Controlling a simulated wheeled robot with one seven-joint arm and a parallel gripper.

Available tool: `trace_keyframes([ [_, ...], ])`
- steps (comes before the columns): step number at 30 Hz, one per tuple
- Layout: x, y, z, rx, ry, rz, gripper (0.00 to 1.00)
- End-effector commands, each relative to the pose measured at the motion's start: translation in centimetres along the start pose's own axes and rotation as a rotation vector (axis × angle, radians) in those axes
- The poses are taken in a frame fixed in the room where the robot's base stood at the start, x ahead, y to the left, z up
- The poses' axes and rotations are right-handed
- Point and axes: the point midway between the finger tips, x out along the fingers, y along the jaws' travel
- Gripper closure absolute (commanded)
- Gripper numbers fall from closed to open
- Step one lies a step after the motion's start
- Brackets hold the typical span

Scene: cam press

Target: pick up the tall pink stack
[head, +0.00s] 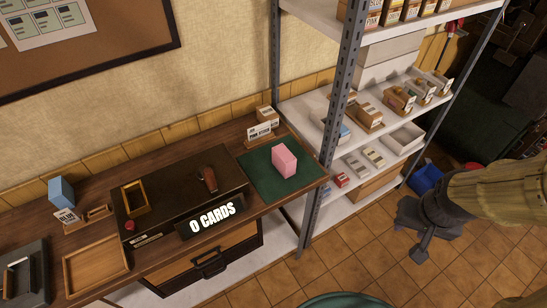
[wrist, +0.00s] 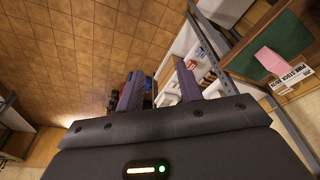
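The pink stack (head: 284,160) is a plain pink block standing upright on a green mat (head: 254,165) at the right end of the wooden desk. It also shows in the wrist view (wrist: 276,62) at the right, on the green surface beside a white lettered label. My gripper (head: 408,236) hangs over the tiled floor at the right, well away from the stack. In the wrist view my gripper (wrist: 160,90) has its two purple fingers wide apart, with nothing held between them.
A metal shelf unit (head: 352,85) with boxes stands beside the desk, its upright close to the mat. A dark press (head: 180,205) with a "0 CARDS" sign (head: 211,217) fills the desk's middle. A wooden tray (head: 97,264) lies left. The floor (head: 350,245) before the shelf is clear.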

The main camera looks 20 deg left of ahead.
Motion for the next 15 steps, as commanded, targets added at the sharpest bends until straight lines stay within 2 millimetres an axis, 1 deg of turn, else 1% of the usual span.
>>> trace_keyframes([
  [8,0.0,0.0,0.0,0.000,0.000,0.000,0.64],
  [9,0.0,0.0,0.0,0.000,0.000,0.000,0.62],
  [13,0.5,0.0,-0.3,-0.009,0.013,0.002,0.36],
  [14,0.9,-0.1,-0.5,-0.015,0.022,0.003,0.31],
  [15,1.4,-0.1,-0.9,-0.027,0.040,0.005,0.31],
])
